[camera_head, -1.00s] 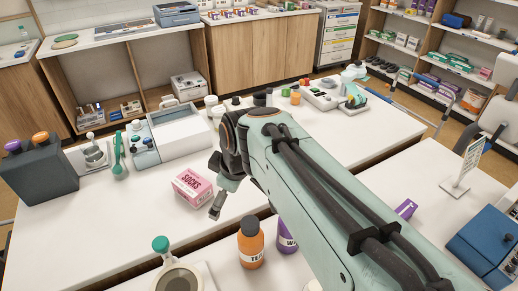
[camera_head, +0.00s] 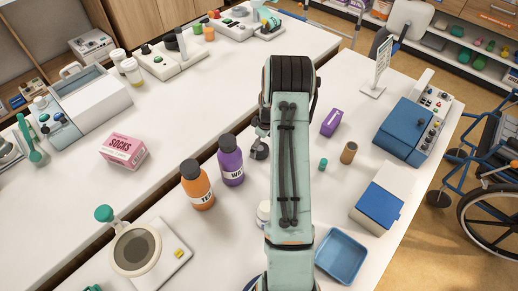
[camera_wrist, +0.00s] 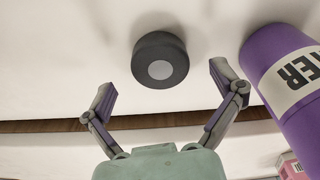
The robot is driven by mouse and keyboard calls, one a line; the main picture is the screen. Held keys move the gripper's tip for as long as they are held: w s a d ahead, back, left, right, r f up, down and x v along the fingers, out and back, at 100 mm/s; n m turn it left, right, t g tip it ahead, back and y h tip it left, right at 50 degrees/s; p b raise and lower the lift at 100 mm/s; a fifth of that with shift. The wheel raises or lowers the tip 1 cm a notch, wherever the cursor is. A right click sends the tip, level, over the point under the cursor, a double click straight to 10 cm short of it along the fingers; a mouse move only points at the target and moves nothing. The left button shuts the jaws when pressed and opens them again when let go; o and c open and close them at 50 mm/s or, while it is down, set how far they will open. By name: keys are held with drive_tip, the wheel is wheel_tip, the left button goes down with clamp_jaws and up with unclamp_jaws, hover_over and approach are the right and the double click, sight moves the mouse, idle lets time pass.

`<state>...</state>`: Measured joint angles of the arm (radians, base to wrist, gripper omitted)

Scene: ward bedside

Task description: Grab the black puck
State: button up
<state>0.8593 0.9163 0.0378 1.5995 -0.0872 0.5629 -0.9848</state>
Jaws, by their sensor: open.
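The black puck (camera_wrist: 160,58), a short dark disc with a grey centre, lies on the white table in the wrist view. My gripper (camera_wrist: 164,84) is open, with its two fingers spread on either side of the view. The puck is ahead of the fingertips, roughly between them, and not visibly touched. In the head view my gripper (camera_head: 260,144) is partly hidden by my arm, just right of the purple bottle. I cannot make out the puck in the head view; my arm may cover it.
The purple water bottle (camera_wrist: 288,78) stands close to the right finger in the wrist view. An orange bottle (camera_head: 197,185), a purple box (camera_head: 331,122), a brown cylinder (camera_head: 348,153) and a blue tray (camera_head: 341,255) share the near table. A gap separates the two tables.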

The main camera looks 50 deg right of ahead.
drive_tip(key=shift+w+f, duration=0.15)
drive_tip(key=shift+f, duration=0.85)
drive_tip(key=c, duration=1.3)
drive_tip(key=shift+c, duration=0.2)
